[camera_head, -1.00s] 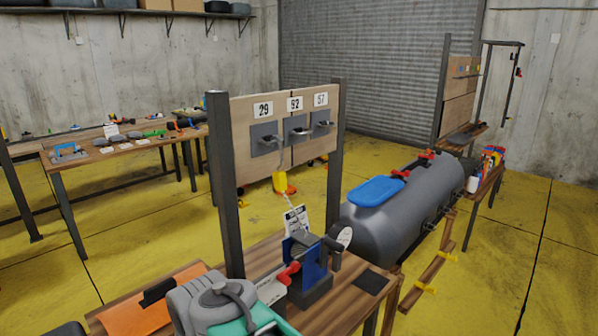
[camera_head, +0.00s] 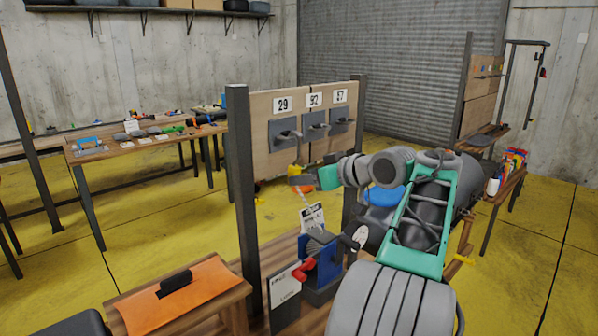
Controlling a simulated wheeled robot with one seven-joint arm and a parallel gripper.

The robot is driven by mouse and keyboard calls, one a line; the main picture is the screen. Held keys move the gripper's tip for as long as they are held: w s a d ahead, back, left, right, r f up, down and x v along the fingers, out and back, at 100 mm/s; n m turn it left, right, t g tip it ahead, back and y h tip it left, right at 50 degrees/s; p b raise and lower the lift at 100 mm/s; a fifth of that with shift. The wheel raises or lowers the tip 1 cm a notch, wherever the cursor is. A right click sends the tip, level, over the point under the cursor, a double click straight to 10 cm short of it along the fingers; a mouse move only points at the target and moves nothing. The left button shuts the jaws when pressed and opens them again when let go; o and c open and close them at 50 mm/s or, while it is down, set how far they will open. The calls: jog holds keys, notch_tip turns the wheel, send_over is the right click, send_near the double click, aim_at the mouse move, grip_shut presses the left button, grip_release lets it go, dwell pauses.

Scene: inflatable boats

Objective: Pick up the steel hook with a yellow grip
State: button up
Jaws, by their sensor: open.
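The yellow grip (camera_head: 293,168) of what looks like the steel hook shows small, low in front of the wooden board, below the plate numbered 29. Its steel part is too small and too covered to make out clearly. My arm reaches in from the lower right, and my gripper (camera_head: 303,181) is at its far end, pointing left. The gripper is open and overlaps the lower part of the grip in the picture. I cannot tell whether it touches the grip or the grip is between the fingers.
The board (camera_head: 264,107) has dark posts and grey plates numbered 29, 92 and 57. A blue device with a red handle (camera_head: 304,268) stands on the bench below.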

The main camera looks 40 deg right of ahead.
jog(key=x, duration=0.4)
jog(key=shift+w+d+f+p, duration=0.1)
jog(key=shift+w+p, duration=0.05)
jog(key=shift+p, duration=0.25)
jog(key=shift+c, duration=0.2)
grip_shut()
